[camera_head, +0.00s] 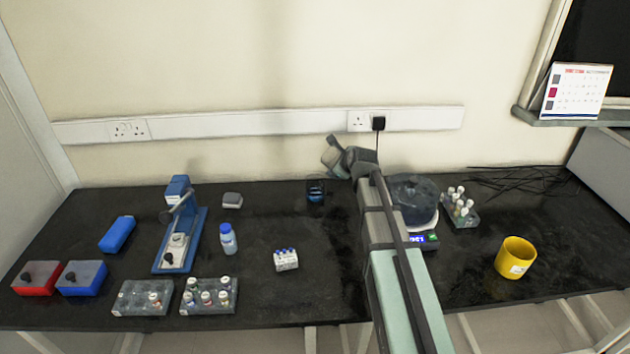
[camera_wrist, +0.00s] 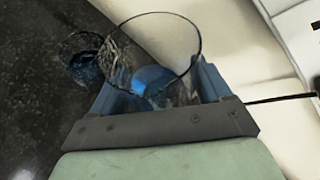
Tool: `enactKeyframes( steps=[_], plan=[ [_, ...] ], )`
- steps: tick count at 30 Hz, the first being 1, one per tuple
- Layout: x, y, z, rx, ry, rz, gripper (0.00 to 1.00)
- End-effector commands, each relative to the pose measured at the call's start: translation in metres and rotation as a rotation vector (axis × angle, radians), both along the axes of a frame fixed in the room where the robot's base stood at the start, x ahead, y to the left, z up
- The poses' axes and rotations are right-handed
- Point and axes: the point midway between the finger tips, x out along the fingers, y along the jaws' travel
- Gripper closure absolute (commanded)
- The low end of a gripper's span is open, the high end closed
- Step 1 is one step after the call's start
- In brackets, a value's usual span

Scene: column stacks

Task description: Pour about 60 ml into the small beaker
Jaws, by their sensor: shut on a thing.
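My gripper (camera_head: 345,157) is raised near the back wall and shut on a clear glass beaker (camera_head: 331,156). In the wrist view the held beaker (camera_wrist: 196,42) sits between the two blue fingers (camera_wrist: 160,95), with blue liquid visible inside. The held beaker looks tilted to the left in the head view. The small beaker (camera_head: 316,191) stands on the black bench, below and left of the gripper, with blue showing in it. In the wrist view the small beaker (camera_wrist: 82,58) is just left of the held beaker's rim. Whether liquid is flowing between them cannot be told.
My arm crosses in front of a large glass vessel (camera_head: 414,193) by a lit display (camera_head: 417,240). A vial rack (camera_head: 462,211) and yellow mug (camera_head: 515,257) are right. A blue-capped bottle (camera_head: 228,239), small vial block (camera_head: 286,260), blue stand (camera_head: 183,248) and racks are left.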

Motion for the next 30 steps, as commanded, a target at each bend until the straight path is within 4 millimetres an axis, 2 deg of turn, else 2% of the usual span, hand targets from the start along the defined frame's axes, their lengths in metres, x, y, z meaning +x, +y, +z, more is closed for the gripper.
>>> enactKeyframes(
  steps=[3,17,25,30],
  plan=[
    [0.000,-0.002,-0.005,0.062,0.007,0.000,0.60],
    [0.001,-0.013,-0.057,0.199,0.019,-0.001,0.60],
    [0.003,-0.023,-0.048,0.347,0.031,-0.001,0.60],
    [0.004,-0.030,-0.030,0.461,0.040,-0.002,0.60]
  ],
)
